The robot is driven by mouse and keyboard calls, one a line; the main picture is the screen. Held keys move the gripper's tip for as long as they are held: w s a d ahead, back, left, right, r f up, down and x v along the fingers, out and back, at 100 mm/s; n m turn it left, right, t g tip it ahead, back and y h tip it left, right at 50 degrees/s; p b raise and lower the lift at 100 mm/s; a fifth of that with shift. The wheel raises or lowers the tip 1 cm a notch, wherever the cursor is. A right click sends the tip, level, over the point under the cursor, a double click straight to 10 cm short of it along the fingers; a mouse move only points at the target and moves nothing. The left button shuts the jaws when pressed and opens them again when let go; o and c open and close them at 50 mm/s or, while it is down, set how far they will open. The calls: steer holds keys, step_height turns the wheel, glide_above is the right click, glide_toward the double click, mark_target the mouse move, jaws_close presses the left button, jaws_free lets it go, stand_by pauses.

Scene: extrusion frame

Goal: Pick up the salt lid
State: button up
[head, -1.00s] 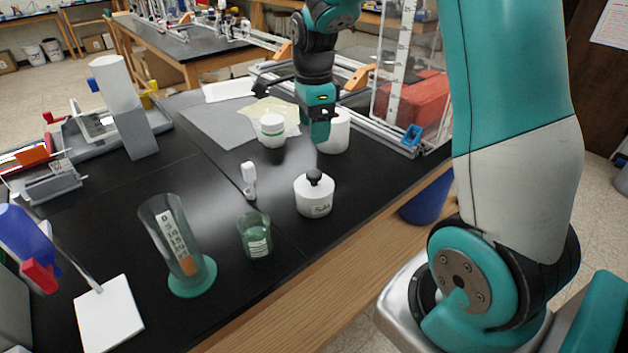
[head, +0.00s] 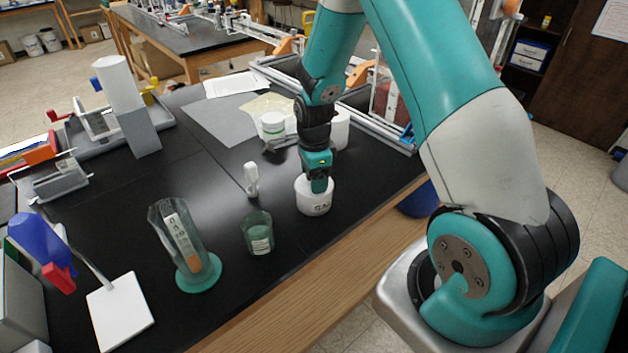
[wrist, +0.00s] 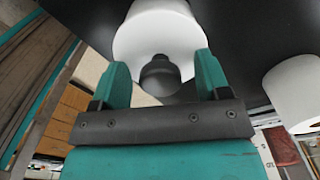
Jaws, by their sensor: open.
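The salt container (head: 314,203) is a short white jar with dark lettering, standing on the black bench near its front edge. Its lid has a black knob (wrist: 160,76), seen in the wrist view between my two fingers. In the head view my gripper (head: 318,188) is directly above the jar and hides the lid. In the wrist view my gripper (wrist: 162,78) is open, with one teal finger on each side of the knob. I cannot tell whether either finger touches it. The white jar top (wrist: 160,30) shows behind the knob.
A small green beaker (head: 258,234), a graduated cylinder (head: 181,245) and a small white upright item (head: 251,179) stand left of the jar. The wrist view shows a white container (wrist: 295,92) at right.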

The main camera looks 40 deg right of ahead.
steer(key=c, duration=1)
